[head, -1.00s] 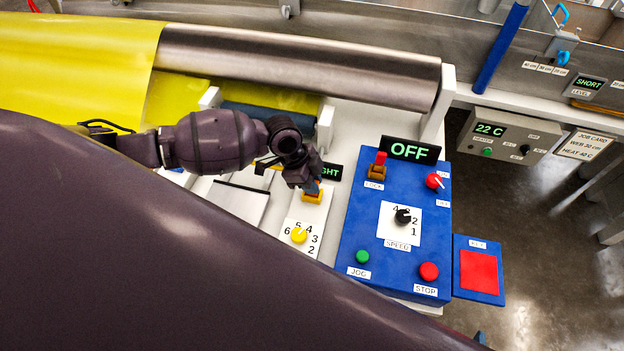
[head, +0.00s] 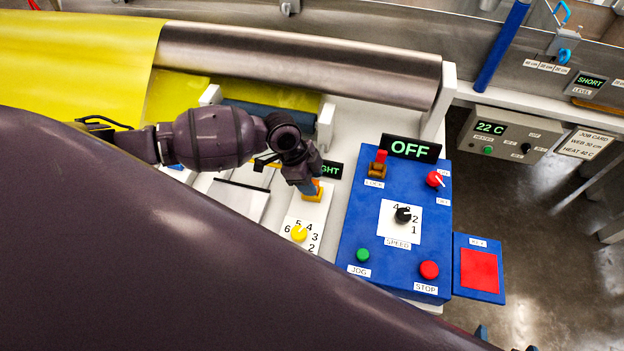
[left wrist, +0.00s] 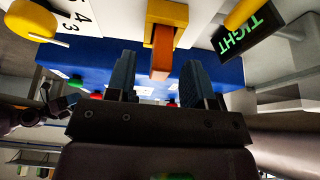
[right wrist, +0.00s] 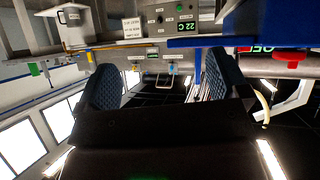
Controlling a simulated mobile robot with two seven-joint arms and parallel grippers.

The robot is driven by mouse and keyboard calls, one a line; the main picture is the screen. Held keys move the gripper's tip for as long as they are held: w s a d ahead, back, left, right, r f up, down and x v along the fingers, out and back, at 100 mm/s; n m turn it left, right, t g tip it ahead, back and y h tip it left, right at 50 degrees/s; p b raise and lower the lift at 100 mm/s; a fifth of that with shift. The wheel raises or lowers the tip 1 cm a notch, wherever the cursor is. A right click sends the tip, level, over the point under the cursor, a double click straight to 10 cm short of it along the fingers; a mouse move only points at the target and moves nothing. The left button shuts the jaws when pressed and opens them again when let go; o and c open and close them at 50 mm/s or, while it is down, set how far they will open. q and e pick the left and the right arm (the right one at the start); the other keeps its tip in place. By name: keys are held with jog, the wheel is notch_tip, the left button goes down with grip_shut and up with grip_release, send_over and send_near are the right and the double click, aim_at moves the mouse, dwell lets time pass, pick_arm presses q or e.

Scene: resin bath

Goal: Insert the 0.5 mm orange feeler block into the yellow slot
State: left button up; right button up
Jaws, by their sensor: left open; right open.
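The orange feeler block (left wrist: 160,64) sits with one end at the yellow slot (left wrist: 150,30) and its other end pointing out towards my left gripper. How deep it sits cannot be told. In the head view the orange block (head: 316,183) shows as a small patch just above the yellow slot (head: 312,197), partly hidden by the gripper. My left gripper (left wrist: 160,82) is open, one finger on each side of the block's outer end, with gaps visible. My right gripper (right wrist: 163,80) is open and empty, away from the slot.
A yellow dial (head: 299,234) is in front of the slot, and a display reading TIGHT (left wrist: 246,33) is beside it. The blue control panel (head: 345,215) with an OFF display (head: 410,149) stands to the right. A steel roller (head: 300,60) lies behind.

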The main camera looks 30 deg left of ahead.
pick_arm(q)
jog(key=v, duration=1)
jog(key=shift+p, duration=0.3)
jog(key=shift+r, duration=0.1)
